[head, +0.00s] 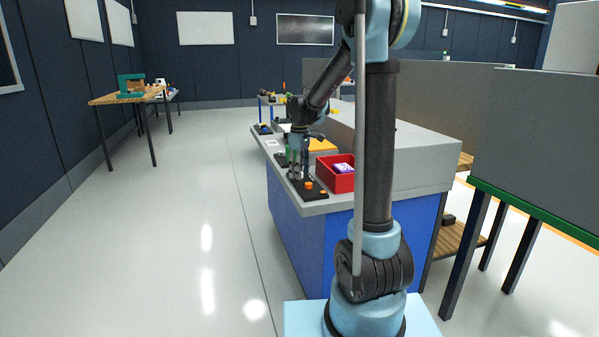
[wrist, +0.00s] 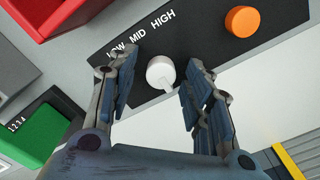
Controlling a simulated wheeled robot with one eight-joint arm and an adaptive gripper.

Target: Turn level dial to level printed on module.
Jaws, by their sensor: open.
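The level dial (wrist: 160,73) is a white round knob on a black panel (wrist: 213,38) in the wrist view. The words LOW, MID and HIGH are printed beside it. A small pale tab shows at its lower edge; I cannot tell which word it indicates. My gripper (wrist: 161,60) is open, with one finger on each side of the dial; contact cannot be told. In the head view my gripper (head: 299,174) is low over the black panel (head: 304,190) at the counter's edge, hiding the dial. A purple and white item (head: 343,168), perhaps the module, lies in a red bin; its printing is too small to read.
An orange button (wrist: 242,21) is on the same panel. The red bin (head: 341,184) stands right of my gripper on the grey counter (head: 420,152). A green block (wrist: 39,136) and a plate marked 1 2 3 4 are at the wrist view's left. Open floor lies left of the counter.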

